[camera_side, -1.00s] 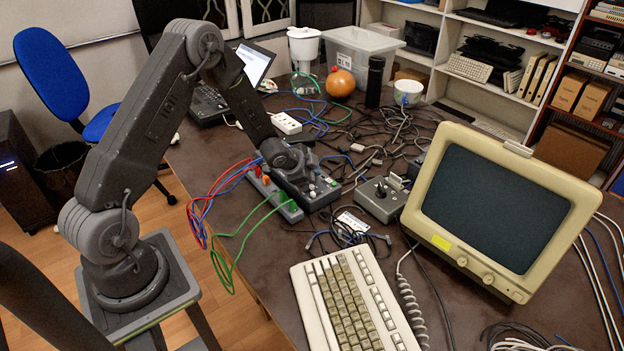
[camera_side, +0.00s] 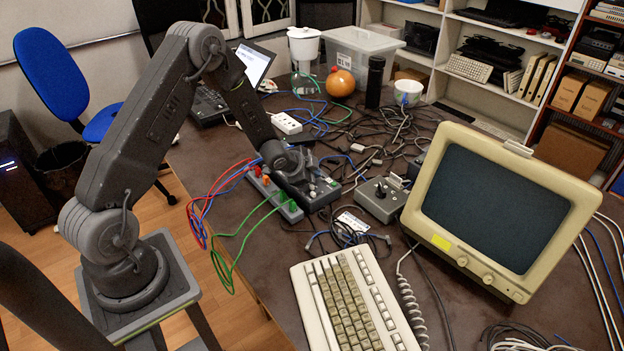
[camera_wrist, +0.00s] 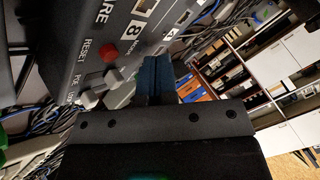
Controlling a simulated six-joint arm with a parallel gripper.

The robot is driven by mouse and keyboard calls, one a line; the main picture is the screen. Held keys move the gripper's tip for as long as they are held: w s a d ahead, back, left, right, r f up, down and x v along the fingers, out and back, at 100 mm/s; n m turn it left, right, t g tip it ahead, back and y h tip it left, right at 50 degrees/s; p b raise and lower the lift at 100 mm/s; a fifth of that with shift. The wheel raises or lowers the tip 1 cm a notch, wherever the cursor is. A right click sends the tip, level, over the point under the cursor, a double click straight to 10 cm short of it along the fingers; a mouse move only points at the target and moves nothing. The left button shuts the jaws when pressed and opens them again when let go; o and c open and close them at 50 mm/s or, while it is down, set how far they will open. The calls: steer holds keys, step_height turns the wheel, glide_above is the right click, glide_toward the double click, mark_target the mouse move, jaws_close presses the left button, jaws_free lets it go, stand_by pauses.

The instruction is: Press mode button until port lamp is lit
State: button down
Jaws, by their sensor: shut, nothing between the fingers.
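A dark grey device box (camera_side: 322,194) with small buttons and switches on top stands on the table in the side view, under my wrist. In the wrist view its panel (camera_wrist: 95,22) carries white lettering, a red button (camera_wrist: 108,52) beside the word RESET, and pale grey switches (camera_wrist: 105,94). My gripper (camera_wrist: 157,66) is shut and empty, its fingers together close against the panel. The fingers cover the spot beside a partly readable label, so I cannot see the mode button or tell whether it is touched. I cannot make out a lit port lamp.
A strip with red and green plugs (camera_side: 288,208) lies left of the device, with loose cables hanging. A grey switch box (camera_side: 383,200), a monitor (camera_side: 500,205) and a keyboard (camera_side: 352,300) stand to the right and front. Tangled cables cover the table behind.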

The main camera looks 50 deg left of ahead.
steer(key=shift+r, duration=0.75)
steer(key=shift+r, duration=0.1)
steer(key=shift+r, duration=2.4)
